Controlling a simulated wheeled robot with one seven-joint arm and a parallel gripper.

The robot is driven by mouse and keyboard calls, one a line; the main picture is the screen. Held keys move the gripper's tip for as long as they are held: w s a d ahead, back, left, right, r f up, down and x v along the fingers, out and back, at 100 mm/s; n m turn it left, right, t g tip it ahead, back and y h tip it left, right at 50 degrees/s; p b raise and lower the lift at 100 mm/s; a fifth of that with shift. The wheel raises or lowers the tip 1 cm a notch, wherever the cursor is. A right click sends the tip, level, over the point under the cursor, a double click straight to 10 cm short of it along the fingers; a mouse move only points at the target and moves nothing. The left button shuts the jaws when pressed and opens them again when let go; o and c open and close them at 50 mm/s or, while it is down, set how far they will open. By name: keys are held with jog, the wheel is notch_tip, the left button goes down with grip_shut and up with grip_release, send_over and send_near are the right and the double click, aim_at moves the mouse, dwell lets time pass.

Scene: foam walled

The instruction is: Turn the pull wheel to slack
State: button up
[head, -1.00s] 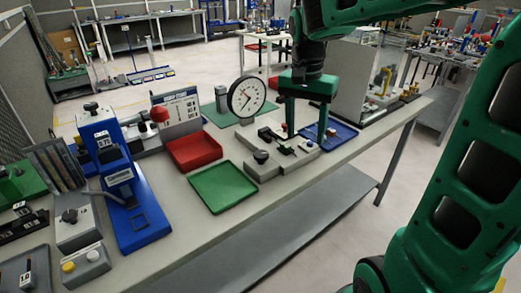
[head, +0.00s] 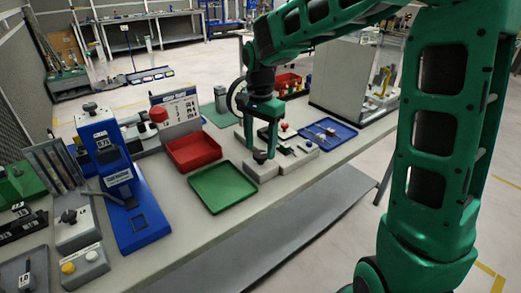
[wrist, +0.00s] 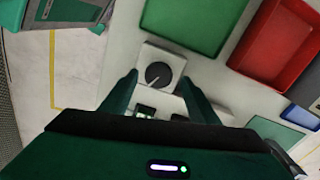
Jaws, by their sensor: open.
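The pull wheel looks to be the dark round knob (wrist: 158,74) with a light pointer line, on top of a light grey block (wrist: 174,56). In the head view the knob (head: 260,156) sits on the block at the front end of a small grey fixture (head: 297,152). My gripper (head: 260,147) points down over it, open and empty. In the wrist view the two fingertips (wrist: 159,82) stand apart on either side of the knob. I cannot tell whether they touch it or how high they are above the block.
A green tray (head: 222,188) and a red tray (head: 193,153) lie left of the block. A blue tray (head: 328,133) with small parts lies to the right. A blue press (head: 120,180) stands further left. My arm hides most of the round dial gauge (head: 232,97).

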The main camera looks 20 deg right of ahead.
jog(key=shift+f, duration=1.05)
jog(key=c, duration=1)
jog(key=shift+d, duration=0.1)
jog(key=shift+c, duration=0.2)
